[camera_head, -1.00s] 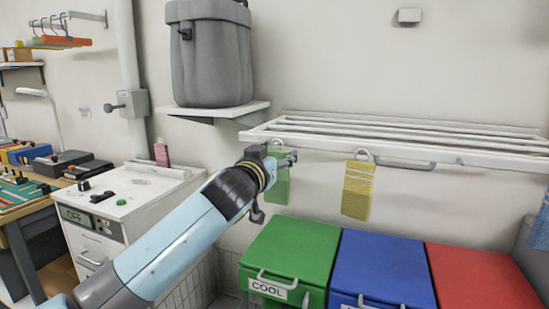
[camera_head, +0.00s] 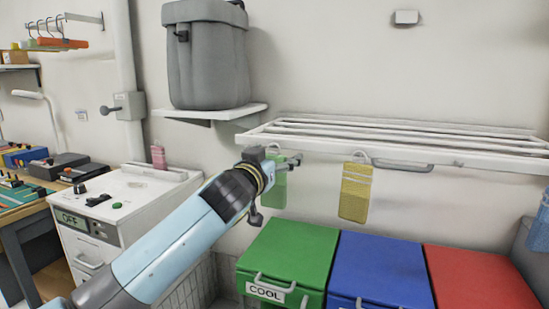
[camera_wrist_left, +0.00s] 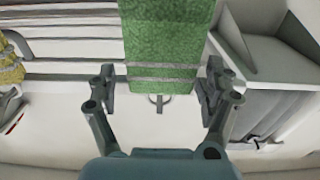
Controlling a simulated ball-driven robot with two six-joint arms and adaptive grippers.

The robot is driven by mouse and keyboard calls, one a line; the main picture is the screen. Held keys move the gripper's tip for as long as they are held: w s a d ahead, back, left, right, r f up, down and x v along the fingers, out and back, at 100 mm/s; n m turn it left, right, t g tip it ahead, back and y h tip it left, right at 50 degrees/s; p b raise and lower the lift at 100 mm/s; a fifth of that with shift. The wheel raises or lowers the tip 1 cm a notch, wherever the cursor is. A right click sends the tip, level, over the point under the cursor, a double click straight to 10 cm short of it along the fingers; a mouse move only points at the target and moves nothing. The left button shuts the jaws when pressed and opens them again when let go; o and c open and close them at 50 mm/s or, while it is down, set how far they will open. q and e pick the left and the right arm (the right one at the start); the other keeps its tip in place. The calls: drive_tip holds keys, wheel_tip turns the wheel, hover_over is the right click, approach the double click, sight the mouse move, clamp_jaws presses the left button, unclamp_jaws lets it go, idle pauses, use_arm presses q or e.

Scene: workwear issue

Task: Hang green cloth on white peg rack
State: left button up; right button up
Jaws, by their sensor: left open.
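The green cloth (camera_head: 280,192) hangs at the left end of the white rack (camera_head: 262,137), partly hidden behind my left gripper (camera_head: 288,161). In the left wrist view the green cloth (camera_wrist_left: 165,40) has pale stripes and lies between the fingers of my left gripper (camera_wrist_left: 160,88). The fingers are open, with a gap on each side of the cloth. A small hook or loop (camera_wrist_left: 158,101) shows at the cloth's striped end; whether it sits on a peg is not clear. My right gripper is out of view.
A yellow cloth (camera_head: 355,192) hangs right of the green one, and a blue cloth (camera_head: 540,225) at the far right. Green (camera_head: 290,245), blue (camera_head: 380,265) and red (camera_head: 475,275) bins stand below. A grey bin (camera_head: 207,60) sits on a wall shelf.

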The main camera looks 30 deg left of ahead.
use_arm(q)
drive_tip(key=shift+s, duration=0.15)
drive_tip(key=v, duration=1.2)
drive_tip(key=s+f+g+h+b, duration=0.1)
drive_tip(key=s+f+g+b, duration=0.25)
drive_tip(key=f, duration=1.75)
drive_tip(key=s+f+g+b, duration=0.3)
drive_tip(key=s+f+g, duration=0.2)
drive_tip(key=f, duration=1.7)
drive_tip(key=s+f+g+h+b, duration=0.15)
drive_tip(key=s+f+g, duration=0.25)
drive_tip(key=s+f, duration=1.1)
drive_tip(key=s+d+f+m+g, duration=0.1)
drive_tip(key=s+f, duration=0.2)
drive_tip(key=s, duration=0.4)
drive_tip(key=s+d+f+m+g, duration=0.1)
drive_tip(key=s+f+g, duration=0.1)
drive_tip(key=s+f, duration=0.2)
drive_tip(key=s+d+f+m+g+b, duration=0.1)
drive_tip(key=s+f, duration=0.3)
drive_tip(key=s, duration=0.7)
drive_tip(key=shift+h, duration=0.35)
